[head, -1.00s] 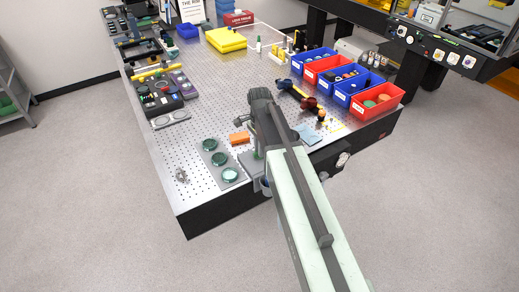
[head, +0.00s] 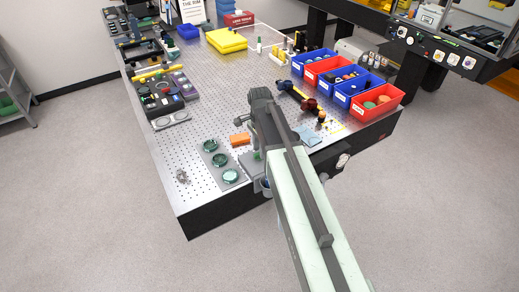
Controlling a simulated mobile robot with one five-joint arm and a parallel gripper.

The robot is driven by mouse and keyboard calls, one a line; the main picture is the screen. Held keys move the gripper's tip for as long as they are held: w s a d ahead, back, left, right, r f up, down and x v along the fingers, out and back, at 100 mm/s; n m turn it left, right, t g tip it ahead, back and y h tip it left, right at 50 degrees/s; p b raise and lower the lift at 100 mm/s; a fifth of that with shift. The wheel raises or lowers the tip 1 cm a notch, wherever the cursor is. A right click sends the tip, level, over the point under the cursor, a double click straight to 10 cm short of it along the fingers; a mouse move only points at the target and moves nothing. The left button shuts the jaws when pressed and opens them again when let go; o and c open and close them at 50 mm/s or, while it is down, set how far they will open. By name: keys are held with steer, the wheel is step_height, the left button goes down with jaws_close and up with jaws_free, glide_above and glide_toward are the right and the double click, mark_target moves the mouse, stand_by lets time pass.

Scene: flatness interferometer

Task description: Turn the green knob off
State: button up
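I cannot make out a knob that is clearly green. A dark box (head: 326,158) sits on the table's front edge, partly behind my arm, with a pale round knob (head: 343,161) on its right end. A small green part (head: 257,155) shows just left of my arm, mostly hidden, and I cannot tell what it is. My gripper (head: 241,121) is at the far end of my arm, over the perforated table. It is small and dark here, and its fingers cannot be told apart. I see nothing clearly held in it.
The perforated table (head: 195,115) carries a grey plate with green discs (head: 220,160), an orange block (head: 240,139), and red and blue bins (head: 376,101) at right. A panel with several knobs (head: 436,50) stands at upper right. Floor is clear left and right.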

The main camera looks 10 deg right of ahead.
step_height(320, 180, up, 7)
steer(key=p, duration=0.6)
